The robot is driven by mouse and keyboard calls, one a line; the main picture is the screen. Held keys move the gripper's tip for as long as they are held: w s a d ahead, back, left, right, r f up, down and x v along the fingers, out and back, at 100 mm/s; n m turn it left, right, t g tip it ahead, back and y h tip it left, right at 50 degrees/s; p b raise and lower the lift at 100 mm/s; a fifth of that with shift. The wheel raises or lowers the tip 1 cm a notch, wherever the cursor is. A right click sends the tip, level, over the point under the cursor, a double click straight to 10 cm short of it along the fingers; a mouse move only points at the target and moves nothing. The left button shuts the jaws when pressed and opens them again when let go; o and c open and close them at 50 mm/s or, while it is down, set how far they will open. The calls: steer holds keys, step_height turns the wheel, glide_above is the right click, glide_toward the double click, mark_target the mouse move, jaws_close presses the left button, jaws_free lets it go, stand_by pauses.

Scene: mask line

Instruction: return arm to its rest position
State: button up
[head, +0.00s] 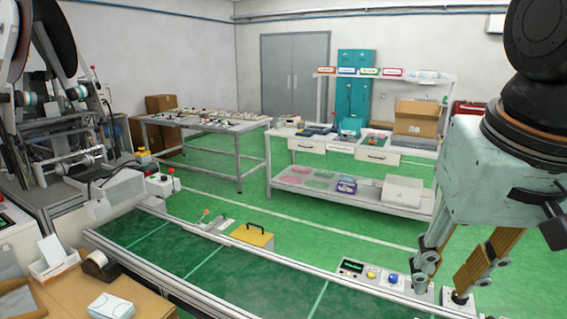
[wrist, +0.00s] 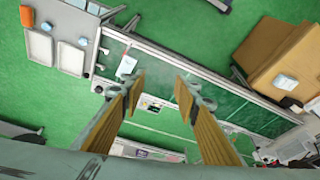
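My gripper (head: 454,268) hangs at the right of the head view, its pale teal housing above two fingers with tan ribbed pads. In the wrist view my gripper (wrist: 160,85) points down with its fingers spread wide apart. Nothing is between the fingertips, so it is open and empty. Below it in the wrist view runs the green conveyor belt (wrist: 182,72) with its metal rails. In the head view the fingers overlap the near right part of the line, close to a control panel (head: 372,274); their height above it is hard to tell.
A yellow box (head: 252,236) stands at the belt's far rail. A workbench (head: 350,200) and a side table (head: 205,125) stand behind. Green floor between is free.

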steer(key=s+a+f+n, duration=0.2)
steer(key=s, duration=0.6)
steer(key=shift+s+f, duration=0.2)
stand_by(2.2)
